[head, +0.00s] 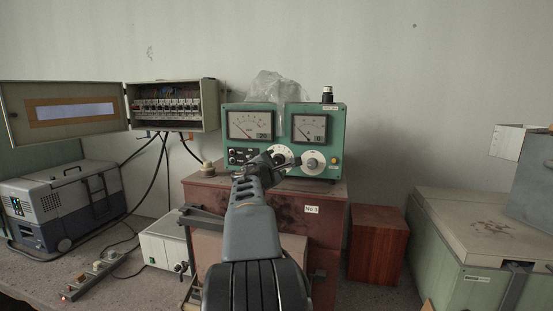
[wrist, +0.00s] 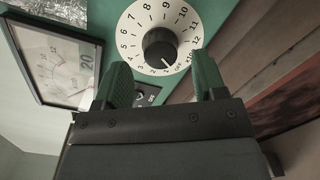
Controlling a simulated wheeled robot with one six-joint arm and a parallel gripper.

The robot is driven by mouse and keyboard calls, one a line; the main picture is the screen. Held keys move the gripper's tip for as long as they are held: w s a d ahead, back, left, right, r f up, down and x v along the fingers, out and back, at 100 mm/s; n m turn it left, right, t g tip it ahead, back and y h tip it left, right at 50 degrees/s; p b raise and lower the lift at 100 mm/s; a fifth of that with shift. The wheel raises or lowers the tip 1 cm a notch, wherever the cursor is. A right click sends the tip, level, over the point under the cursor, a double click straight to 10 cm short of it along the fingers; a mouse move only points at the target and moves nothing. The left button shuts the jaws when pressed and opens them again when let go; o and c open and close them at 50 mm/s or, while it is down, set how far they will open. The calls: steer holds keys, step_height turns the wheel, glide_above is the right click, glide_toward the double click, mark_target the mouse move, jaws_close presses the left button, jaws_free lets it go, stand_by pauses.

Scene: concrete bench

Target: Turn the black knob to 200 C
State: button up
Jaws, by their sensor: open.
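The black knob (wrist: 160,48) sits at the centre of a white round dial (wrist: 136,22) in the wrist view. The dial is printed with numbers from 1 to 12 and OFF; I see no 200 C mark. A pale line on the knob points to the lower edge, near OFF and 1. My gripper (wrist: 162,75) is open, its green fingers at the dial's lower edge, one on each side of the knob's line and short of it. In the head view my gripper (head: 263,163) is in front of the green panel (head: 288,112) and partly hides the left white dial (head: 281,152).
A second white dial (head: 314,162) is to the right. Two meters (head: 250,125) (head: 309,128) are above the dials. The panel stands on a reddish cabinet (head: 325,235). An open fuse box (head: 172,105) hangs at the left, with cables below it.

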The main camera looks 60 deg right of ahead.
mark_target(278, 160)
steer(key=shift+p+x, duration=0.3)
steer(key=shift+x, duration=1)
steer(key=shift+c, duration=0.3)
steer(key=c, duration=0.9)
steer(key=shift+o, duration=0.2)
steer(key=shift+f+b, duration=0.1)
steer(key=shift+b, duration=0.25)
